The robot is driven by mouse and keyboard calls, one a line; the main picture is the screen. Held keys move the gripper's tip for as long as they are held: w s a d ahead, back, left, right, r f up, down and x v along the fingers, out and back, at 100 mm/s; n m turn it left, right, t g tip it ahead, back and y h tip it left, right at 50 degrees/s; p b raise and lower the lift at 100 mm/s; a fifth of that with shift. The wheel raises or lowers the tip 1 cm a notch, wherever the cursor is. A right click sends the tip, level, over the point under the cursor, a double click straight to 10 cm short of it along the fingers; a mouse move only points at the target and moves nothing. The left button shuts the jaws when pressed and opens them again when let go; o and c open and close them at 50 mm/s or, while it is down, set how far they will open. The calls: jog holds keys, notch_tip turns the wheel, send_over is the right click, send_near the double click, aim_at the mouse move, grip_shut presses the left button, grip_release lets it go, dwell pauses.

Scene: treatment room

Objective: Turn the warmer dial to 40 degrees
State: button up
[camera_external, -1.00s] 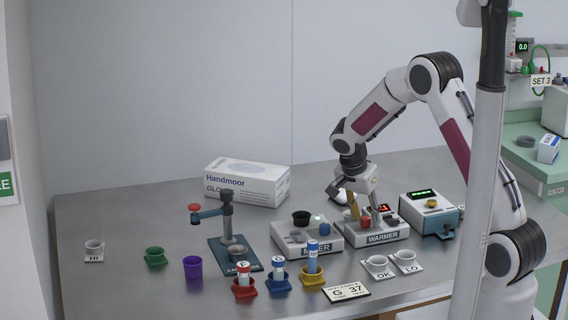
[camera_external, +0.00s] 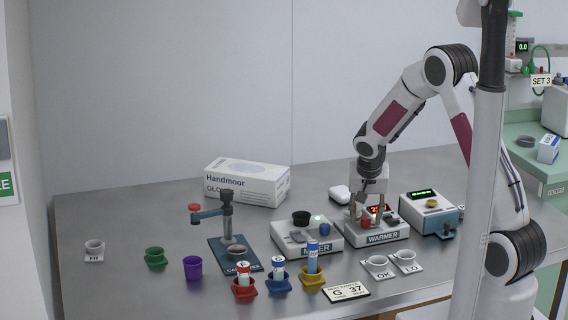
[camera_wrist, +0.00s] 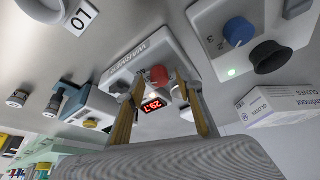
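The warmer (camera_external: 402,233) is a white box with a WARMER label, a red dial (camera_external: 365,222) and a red lit display. In the wrist view the warmer (camera_wrist: 124,72) appears with its label inverted. Its red dial (camera_wrist: 160,75) sits near the centre, and the display (camera_wrist: 153,106) seems to read about 29, the last digit unclear. My gripper (camera_external: 367,222) points down over the warmer. In the wrist view my gripper (camera_wrist: 159,84) has its two fingers apart, one on each side of the dial, with visible gaps. The dial's pointer mark is too small to read.
The mixer (camera_external: 318,248) with a blue knob (camera_wrist: 238,31) and black cup (camera_external: 301,217) stands close on the left. A green-display device (camera_external: 418,210) stands close on the right. Cups, tubes and a card (camera_external: 346,292) lie in front. A glove box (camera_external: 245,186) is behind.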

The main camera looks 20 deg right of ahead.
jog(key=shift+d+n+t+y, duration=0.15)
jog(key=shift+n+y, duration=0.5)
jog(key=shift+n, duration=1.1)
jog(key=shift+d+n+t+y, duration=0.15)
jog(key=shift+n+y, duration=0.5)
jog(key=shift+n, duration=1.1)
jog(key=shift+w+n+g+y, duration=0.1)
jog(key=shift+n+g+y, duration=0.3)
jog(key=shift+n, duration=1)
jog(key=shift+n+g+y, duration=0.1)
jog(key=shift+n+y, duration=0.5)
jog(key=shift+n, duration=0.8)
jog(key=shift+d+n, duration=0.1)
jog(key=shift+n, duration=0.5)
jog(key=v, duration=0.8)
jog(key=shift+s+d+f+m+g, duration=0.15)
jog(key=shift+s+f+m+g, duration=0.15)
jog(key=shift+s+m, duration=0.5)
jog(key=shift+s+d+f+m+g, duration=0.15)
jog(key=shift+s+m+g, duration=0.25)
jog(key=shift+s, duration=0.6)
jog(key=shift+s+d+f+m+g, duration=0.1)
jog(key=shift+s+f+m+g, duration=0.2)
jog(key=shift+s+m, duration=0.5)
jog(key=shift+s, duration=0.1)
jog(key=shift+m, duration=0.3)
